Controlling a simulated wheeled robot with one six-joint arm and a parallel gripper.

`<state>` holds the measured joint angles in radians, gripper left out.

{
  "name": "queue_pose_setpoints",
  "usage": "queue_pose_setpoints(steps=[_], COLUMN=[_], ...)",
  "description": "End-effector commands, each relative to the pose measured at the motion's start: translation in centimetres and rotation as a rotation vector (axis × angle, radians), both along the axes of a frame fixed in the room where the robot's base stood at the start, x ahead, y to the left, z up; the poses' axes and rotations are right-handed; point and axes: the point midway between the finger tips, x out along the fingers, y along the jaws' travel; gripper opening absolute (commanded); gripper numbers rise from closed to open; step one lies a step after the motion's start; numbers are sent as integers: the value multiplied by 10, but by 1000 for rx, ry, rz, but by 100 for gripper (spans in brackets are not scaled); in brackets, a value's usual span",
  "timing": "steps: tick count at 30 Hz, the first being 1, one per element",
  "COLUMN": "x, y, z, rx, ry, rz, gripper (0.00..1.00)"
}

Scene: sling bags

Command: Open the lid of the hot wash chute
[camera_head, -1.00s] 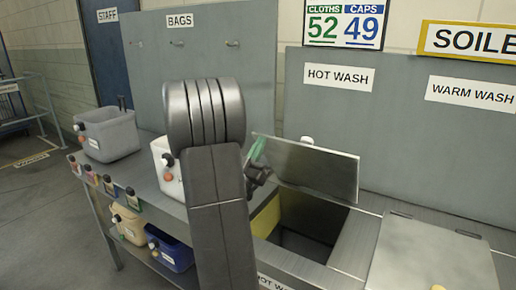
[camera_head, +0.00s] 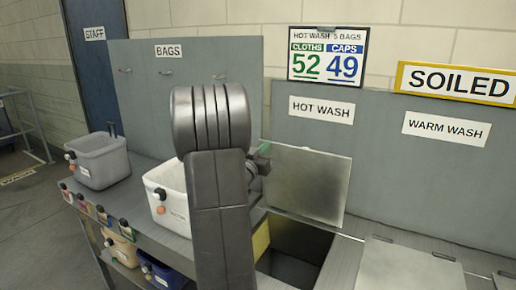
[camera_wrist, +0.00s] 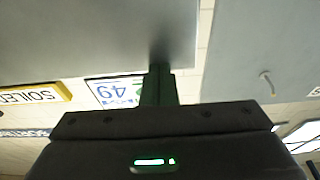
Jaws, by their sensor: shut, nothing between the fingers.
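The grey metal lid (camera_head: 307,185) of the hot wash chute stands raised and nearly upright in the head view. The dark square opening (camera_head: 300,240) below it is uncovered. The HOT WASH sign (camera_head: 321,110) is on the panel behind. My gripper (camera_head: 264,158) is at the lid's upper left corner, partly hidden by my arm. In the wrist view, my gripper's green fingers (camera_wrist: 159,84) are shut with nothing between them. Their tips are at the edge of a large grey surface (camera_wrist: 90,40), which looks like the lid; I cannot tell whether they touch.
The closed warm wash lid (camera_head: 410,265) lies at the right. A white bin (camera_head: 170,195) and a grey bin (camera_head: 98,160) stand on the counter at left. Smaller bins (camera_head: 120,248) sit on the shelf below. A wall board (camera_head: 328,55) hangs above the panel.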

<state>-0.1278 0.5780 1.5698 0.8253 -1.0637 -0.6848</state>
Motion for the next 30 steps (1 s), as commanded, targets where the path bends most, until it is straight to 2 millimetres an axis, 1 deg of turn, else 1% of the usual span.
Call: queue_pose_setpoints(steps=[1,6,12,18,30], x=[5,20,30,34,34], y=[-5,-14,-21,-23,-23], z=[9,12,12,11,11], rx=[12,43,62,71,72], ry=[16,62,95,107,107], rz=[-3,-3,-1,-1,-1], gripper=[0,0,0,0,0])
